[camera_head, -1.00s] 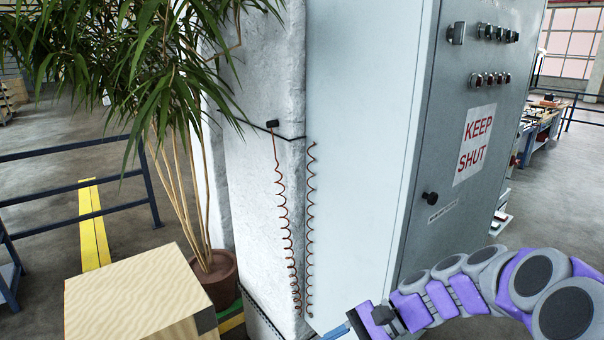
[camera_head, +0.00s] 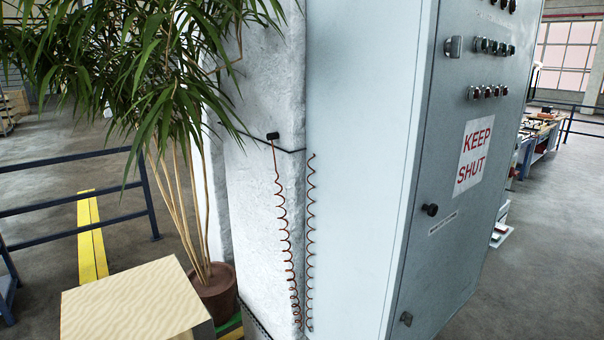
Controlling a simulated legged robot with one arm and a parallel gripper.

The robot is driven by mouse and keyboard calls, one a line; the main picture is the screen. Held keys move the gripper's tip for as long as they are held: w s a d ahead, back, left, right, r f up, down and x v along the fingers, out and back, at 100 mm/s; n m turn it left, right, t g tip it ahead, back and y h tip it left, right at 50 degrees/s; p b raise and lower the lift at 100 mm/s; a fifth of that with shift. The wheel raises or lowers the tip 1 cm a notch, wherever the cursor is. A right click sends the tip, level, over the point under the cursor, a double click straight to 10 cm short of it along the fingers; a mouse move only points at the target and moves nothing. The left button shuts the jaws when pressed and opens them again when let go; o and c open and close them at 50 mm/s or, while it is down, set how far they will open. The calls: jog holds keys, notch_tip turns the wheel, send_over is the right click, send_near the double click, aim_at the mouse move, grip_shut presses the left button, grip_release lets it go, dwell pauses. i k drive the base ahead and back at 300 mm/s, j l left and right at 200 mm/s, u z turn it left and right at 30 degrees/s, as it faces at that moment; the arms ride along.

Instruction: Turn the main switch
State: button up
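A tall grey electrical cabinet (camera_head: 420,265) stands right of centre with its door closed. A larger switch (camera_head: 453,46) sits on the upper left of the door, beside two rows of small knobs and buttons (camera_head: 488,92). A black knob (camera_head: 430,210) sits lower, at the door's left edge, with a small label strip beside it. A small metal latch (camera_head: 406,318) is near the bottom. I cannot tell from the labels which of these is the main switch. My gripper and arm are out of view.
A "KEEP SHUT" sign (camera_head: 473,157) is on the door. A coiled orange cable (camera_head: 285,235) hangs on the white pillar (camera_head: 255,200) left of the cabinet. A potted plant (camera_head: 215,290) and a wooden box (camera_head: 135,300) stand at the left.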

aim_at(512, 172)
jog(key=i+l, duration=0.2)
jog(key=l, duration=0.25)
jog(key=i+l+z, duration=0.1)
jog(key=l, duration=0.35)
jog(key=i+l, duration=0.25)
jog(key=l, duration=0.15)
jog(key=i+l+z, duration=0.1)
jog(key=l, duration=0.35)
jog(key=i+l, duration=0.35)
jog(key=i+l+z, duration=0.1)
jog(key=l, duration=0.4)
jog(key=i+l, duration=0.3)
jog(key=l+z, duration=0.05)
jog(key=l, duration=0.05)
